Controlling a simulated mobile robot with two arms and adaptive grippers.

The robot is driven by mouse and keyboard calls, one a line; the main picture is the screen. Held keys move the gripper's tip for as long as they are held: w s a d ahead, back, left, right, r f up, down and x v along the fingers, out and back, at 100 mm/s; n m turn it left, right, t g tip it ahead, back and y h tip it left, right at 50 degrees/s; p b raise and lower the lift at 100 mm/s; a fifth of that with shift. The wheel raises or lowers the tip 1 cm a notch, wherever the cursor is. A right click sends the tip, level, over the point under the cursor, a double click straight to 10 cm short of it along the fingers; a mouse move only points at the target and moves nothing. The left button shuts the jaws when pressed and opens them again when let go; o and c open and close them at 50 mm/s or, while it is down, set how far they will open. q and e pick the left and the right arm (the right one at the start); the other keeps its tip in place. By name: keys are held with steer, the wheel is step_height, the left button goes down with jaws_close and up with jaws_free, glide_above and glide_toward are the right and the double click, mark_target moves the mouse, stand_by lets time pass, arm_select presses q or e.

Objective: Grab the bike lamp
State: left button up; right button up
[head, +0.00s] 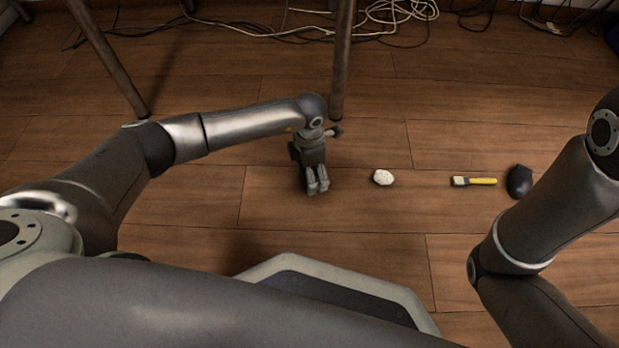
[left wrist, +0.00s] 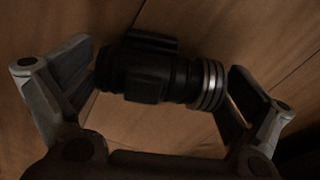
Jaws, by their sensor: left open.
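The bike lamp (left wrist: 145,75) looks like a black cylinder with silver rings at its right end. In the left wrist view it lies on the wooden floor, crosswise in the space between the two fingers of my left gripper (left wrist: 165,95). The left finger is very near its black end, and the right finger is a little apart from its ringed end. My left gripper (head: 318,187) is open and points down in the head view. The lamp cannot be made out clearly there. My right gripper is out of view.
On the floor to the right lie a white lump (head: 383,177), a brush with a yellow handle (head: 474,181) and a dark rounded object (head: 519,181). Wooden legs (head: 342,65) stand behind my left gripper. Loose cables (head: 400,12) lie at the back.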

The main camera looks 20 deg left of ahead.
arm_select(q)
steer(key=c, duration=0.9)
steer(key=shift+r, duration=0.1)
steer(key=shift+c, duration=0.2)
